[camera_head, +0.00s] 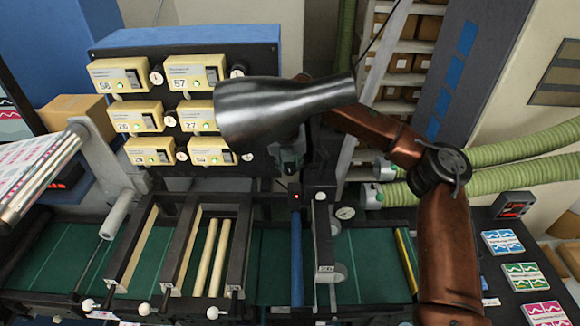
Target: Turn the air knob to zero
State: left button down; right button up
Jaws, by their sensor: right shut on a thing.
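My right arm comes in from the right, and its dark wrist covers the middle of the view. My right gripper (287,163) shows only in part below the wrist, at the right end of the control panel (258,60). It is shut at a dark post of the machine, where the air knob appears to be. The knob itself is hidden by the gripper and wrist, so its setting cannot be read. My left gripper is not in view.
Several cream display units (119,76) with green lights and small white knobs fill the panel. Below lie rollers (213,255) and dark frames over a green bed (265,265). Green hoses (525,155) run at the right. Colourful label cards (503,242) lie on the dark right-hand surface.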

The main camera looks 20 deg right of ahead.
jog(key=shift+w+a+h, duration=0.1)
jog(key=shift+a+h, duration=0.15)
jog(key=shift+h, duration=0.85)
jog(key=shift+n+g, duration=0.3)
jog(key=o, duration=0.9)
jog(key=v, duration=1.2)
jog(key=shift+a+f, duration=0.1)
jog(key=shift+a, duration=0.15)
jog(key=shift+f, duration=0.1)
